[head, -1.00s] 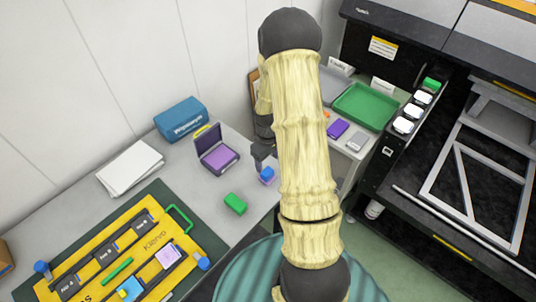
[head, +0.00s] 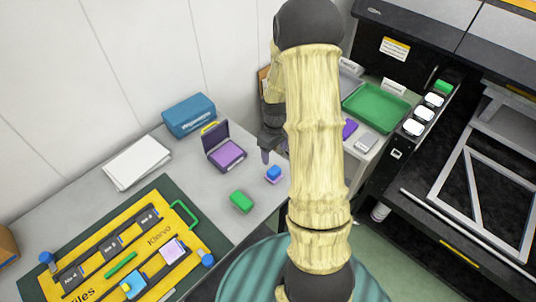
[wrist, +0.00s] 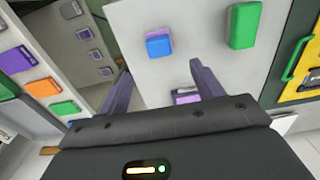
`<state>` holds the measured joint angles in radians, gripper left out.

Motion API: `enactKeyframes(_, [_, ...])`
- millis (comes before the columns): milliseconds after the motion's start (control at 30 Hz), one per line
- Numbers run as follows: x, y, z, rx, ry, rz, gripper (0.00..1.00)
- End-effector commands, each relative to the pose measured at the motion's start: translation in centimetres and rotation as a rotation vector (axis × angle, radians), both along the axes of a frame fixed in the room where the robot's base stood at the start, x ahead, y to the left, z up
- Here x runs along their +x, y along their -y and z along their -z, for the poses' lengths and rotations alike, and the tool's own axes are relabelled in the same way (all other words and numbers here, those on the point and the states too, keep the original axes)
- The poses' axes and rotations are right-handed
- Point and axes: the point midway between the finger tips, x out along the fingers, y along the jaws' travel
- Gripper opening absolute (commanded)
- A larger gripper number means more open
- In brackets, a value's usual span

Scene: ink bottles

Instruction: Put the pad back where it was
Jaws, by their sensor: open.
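An open dark case with a purple pad (head: 227,154) sits near the back of the grey table. Part of it shows between my fingers in the wrist view (wrist: 186,97). A flat purple pad (head: 349,128) lies on the side counter, partly behind my arm; I cannot tell which pad is meant. My gripper (head: 267,155) is open and empty above the table, right of the case. The wrist view shows its two fingers apart (wrist: 160,76). A small blue-topped block with a pink-purple base (head: 273,174) stands just below it, apart from the fingers.
A green block (head: 241,201) lies nearer the front. A yellow board (head: 90,278) on a dark green mat fills the lower left. White paper (head: 137,163) and a blue box (head: 188,116) stand behind. A green tray (head: 376,107) sits on the side counter.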

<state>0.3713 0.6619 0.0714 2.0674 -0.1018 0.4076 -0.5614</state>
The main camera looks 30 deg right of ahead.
Motion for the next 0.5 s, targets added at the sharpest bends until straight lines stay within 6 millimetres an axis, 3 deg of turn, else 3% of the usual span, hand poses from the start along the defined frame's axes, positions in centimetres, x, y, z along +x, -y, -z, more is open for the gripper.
enactKeyframes(267, [-2.4, -5.1, -6.2, -0.019, 0.073, 0.093, 0.66])
enactKeyframes(500, [-7.2, -10.1, -11.5, -0.003, 0.159, 0.221, 0.66])
